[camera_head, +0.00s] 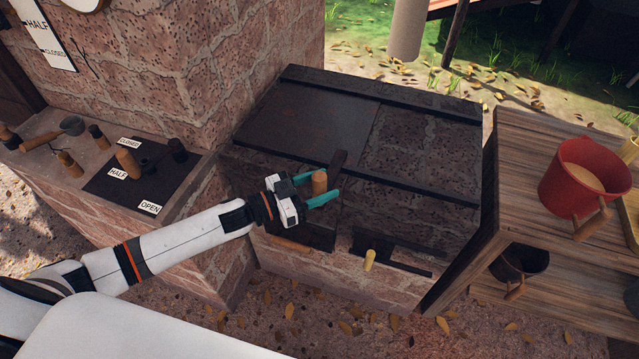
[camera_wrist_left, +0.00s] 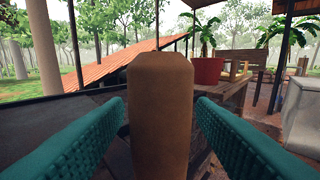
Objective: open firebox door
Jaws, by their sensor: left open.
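A brick stove with a dark metal frame (camera_head: 420,188) stands in the middle of the head view. An upright wooden handle (camera_head: 319,182) is at its near side, close to a dark metal bar (camera_head: 338,160). My left gripper (camera_head: 323,187) is open, with its teal fingers on either side of this handle. In the left wrist view the handle (camera_wrist_left: 160,110) stands between the fingers, with gaps visible on both sides. Low on the stove's front are a dark panel (camera_head: 305,232) with a wooden handle (camera_head: 290,243), and a yellowish knob (camera_head: 370,260). I cannot tell which part is the firebox door. My right gripper is not in view.
A wooden shelf (camera_head: 520,150) with a red bucket (camera_head: 572,203) and a dark pot (camera_head: 520,262) stands at the right. At the left, a brick ledge holds a lever plate (camera_head: 110,190) marked CLOSED, HALF and OPEN.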

